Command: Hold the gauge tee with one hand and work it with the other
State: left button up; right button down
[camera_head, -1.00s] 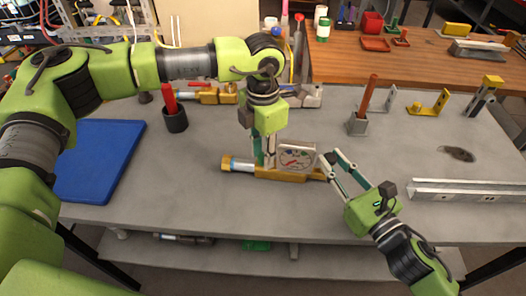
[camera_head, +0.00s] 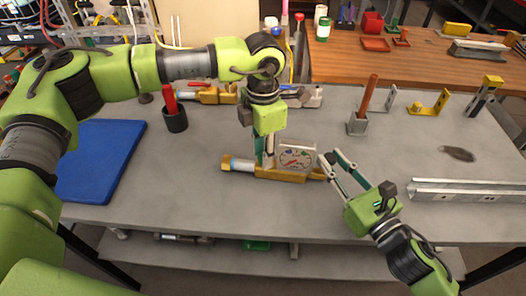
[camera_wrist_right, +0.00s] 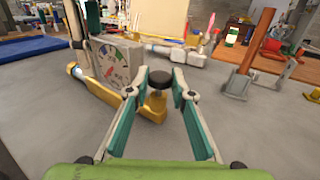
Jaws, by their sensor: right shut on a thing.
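My right gripper (camera_head: 328,161) is at the tee's right end. In the wrist view its fingertips (camera_wrist_right: 160,77) are shut on the black knob.
A metal channel (camera_head: 470,191) lies at the right edge. The bench front is clear.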

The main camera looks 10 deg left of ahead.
pick_arm(q)
notch_tip(320, 180, up, 12)
dwell(0.7)
pick_arm(e)
jog(key=c, duration=1.7)
grip_release()
